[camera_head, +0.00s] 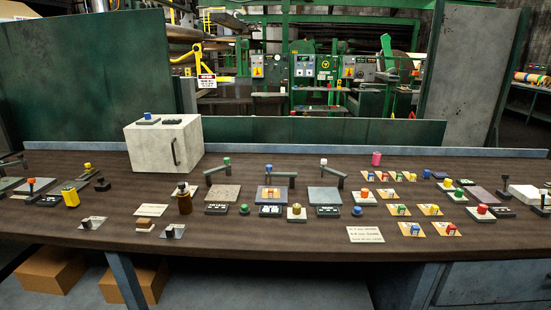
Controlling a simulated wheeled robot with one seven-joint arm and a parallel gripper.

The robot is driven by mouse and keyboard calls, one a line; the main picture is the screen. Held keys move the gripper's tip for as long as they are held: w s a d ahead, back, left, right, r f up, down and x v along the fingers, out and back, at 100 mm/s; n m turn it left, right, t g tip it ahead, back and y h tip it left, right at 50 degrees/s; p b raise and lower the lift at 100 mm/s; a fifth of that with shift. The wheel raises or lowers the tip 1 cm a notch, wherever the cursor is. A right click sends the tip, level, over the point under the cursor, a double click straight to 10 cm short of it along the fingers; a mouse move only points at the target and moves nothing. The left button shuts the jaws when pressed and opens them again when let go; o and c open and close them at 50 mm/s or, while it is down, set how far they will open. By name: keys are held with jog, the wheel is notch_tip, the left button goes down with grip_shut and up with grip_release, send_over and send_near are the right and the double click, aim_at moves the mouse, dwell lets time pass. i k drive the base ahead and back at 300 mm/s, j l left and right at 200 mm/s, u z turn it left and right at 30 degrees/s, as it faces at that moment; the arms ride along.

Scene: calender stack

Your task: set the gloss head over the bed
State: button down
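Three small swing-arm units stand mid-bench. The left one (218,173) has a green-topped post, the middle one (279,175) a blue-topped post, and the right one (332,171) a white-topped post. A flat grey-brown plate (222,193) lies in front of the left arm, a bluish plate with an orange item (271,193) in front of the middle arm, and a grey plate (324,196) in front of the right arm. I cannot tell which is the gloss head or its bed; no label is legible. My gripper is not in view.
Button boxes and knobs line the bench front (240,238). Cards with small coloured pieces (401,210) lie at right. A green panel (340,130) rises behind the bench.

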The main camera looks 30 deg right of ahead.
aim_at(269, 174)
jog(key=i+z, duration=0.25)
jog(key=i, duration=0.25)
jog(key=i+j+z, duration=0.25)
jog(key=i, duration=0.2)
